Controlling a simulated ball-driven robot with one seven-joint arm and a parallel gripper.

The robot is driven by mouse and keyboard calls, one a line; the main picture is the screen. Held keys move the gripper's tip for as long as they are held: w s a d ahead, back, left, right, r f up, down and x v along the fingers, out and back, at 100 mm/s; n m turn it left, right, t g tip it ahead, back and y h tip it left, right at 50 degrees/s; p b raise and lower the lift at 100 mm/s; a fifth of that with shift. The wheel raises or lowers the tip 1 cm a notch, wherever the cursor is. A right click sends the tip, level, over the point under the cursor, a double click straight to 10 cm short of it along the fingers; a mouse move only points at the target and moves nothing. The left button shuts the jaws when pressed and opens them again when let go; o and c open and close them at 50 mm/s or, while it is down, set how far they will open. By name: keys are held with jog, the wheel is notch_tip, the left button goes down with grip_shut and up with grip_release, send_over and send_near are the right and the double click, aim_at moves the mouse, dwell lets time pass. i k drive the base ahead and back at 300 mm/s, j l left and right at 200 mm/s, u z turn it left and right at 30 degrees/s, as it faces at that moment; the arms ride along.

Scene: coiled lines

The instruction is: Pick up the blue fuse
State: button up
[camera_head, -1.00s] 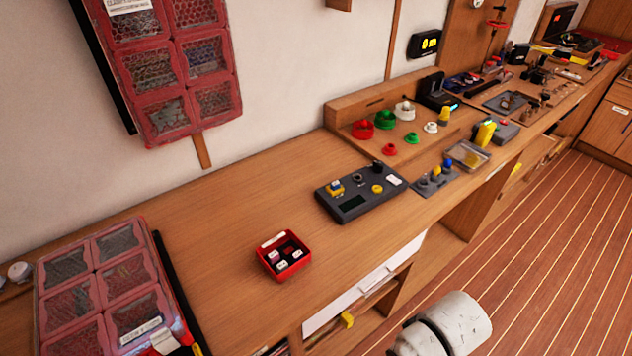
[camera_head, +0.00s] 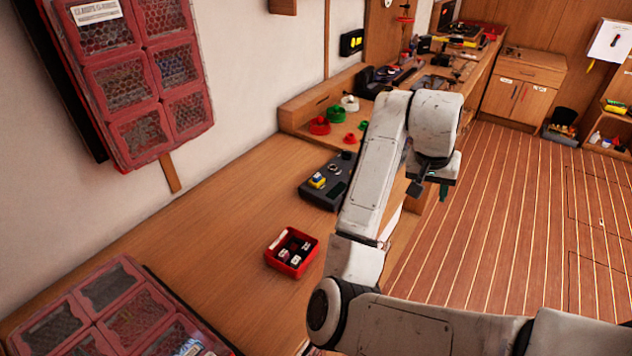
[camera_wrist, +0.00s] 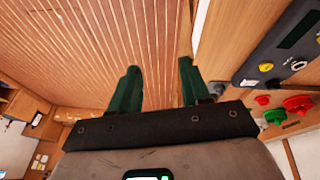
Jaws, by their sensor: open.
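A small red tray (camera_head: 282,267) sits on the wooden bench in the head view. It holds several small blocks, some dark and some with white tops. They are too small for me to tell whether one is a blue fuse. A blue and yellow piece (camera_head: 317,181) sits on the dark grey panel (camera_head: 322,197) behind the tray. My gripper (camera_head: 428,189) hangs to the right of that panel, over the floor side of the bench. In the wrist view its two green fingers (camera_wrist: 160,66) are apart with nothing between them, above the plank floor.
A red-framed clear-fronted case (camera_head: 133,322) lies on the bench at near left; a similar one (camera_head: 135,85) hangs on the wall. Red and green round pieces (camera_head: 320,127) stand beyond the panel. The bench (camera_head: 190,235) is clear left of the tray.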

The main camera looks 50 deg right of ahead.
aim_at(317, 178)
jog(key=i, duration=1)
